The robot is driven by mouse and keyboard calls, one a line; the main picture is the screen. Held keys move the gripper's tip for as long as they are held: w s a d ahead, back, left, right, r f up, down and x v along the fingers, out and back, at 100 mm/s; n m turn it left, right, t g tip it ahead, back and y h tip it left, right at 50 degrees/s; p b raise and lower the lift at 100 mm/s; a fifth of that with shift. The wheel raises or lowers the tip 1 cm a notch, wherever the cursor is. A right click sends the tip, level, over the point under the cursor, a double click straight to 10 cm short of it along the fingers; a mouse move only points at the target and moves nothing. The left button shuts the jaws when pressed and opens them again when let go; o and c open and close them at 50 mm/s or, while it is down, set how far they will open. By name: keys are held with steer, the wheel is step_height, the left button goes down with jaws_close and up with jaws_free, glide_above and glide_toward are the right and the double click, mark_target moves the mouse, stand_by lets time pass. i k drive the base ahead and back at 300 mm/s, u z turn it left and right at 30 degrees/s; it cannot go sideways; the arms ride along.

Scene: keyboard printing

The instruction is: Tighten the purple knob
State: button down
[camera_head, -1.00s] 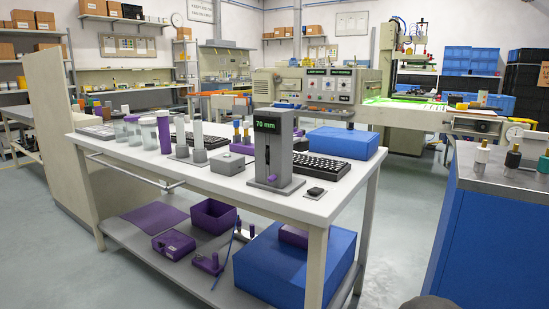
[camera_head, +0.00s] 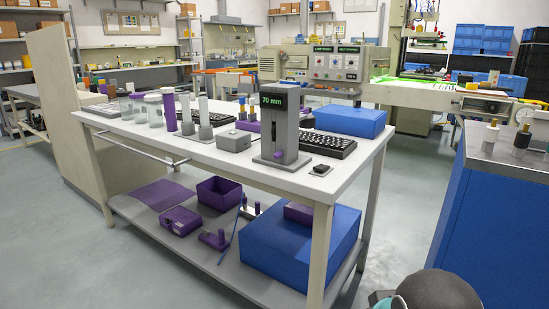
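A small purple knob (camera_head: 278,154) sits low on the front of a grey upright device (camera_head: 292,128) with a dark front panel. The device stands on the white bench (camera_head: 240,172) and its green display reads 70 mm. My gripper is not in view, and nothing is seen touching the purple knob.
Clear jars (camera_head: 153,109), a grey box (camera_head: 233,140) and a black keyboard (camera_head: 322,145) share the bench top. A small black item (camera_head: 321,169) lies near its front right corner. A blue cabinet (camera_head: 480,220) stands right, with floor (camera_head: 400,225) between.

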mark_target(278, 154)
steer(key=u, duration=0.9)
steer(key=k, duration=0.9)
steer(key=z, duration=0.85)
steer(key=i, duration=0.5)
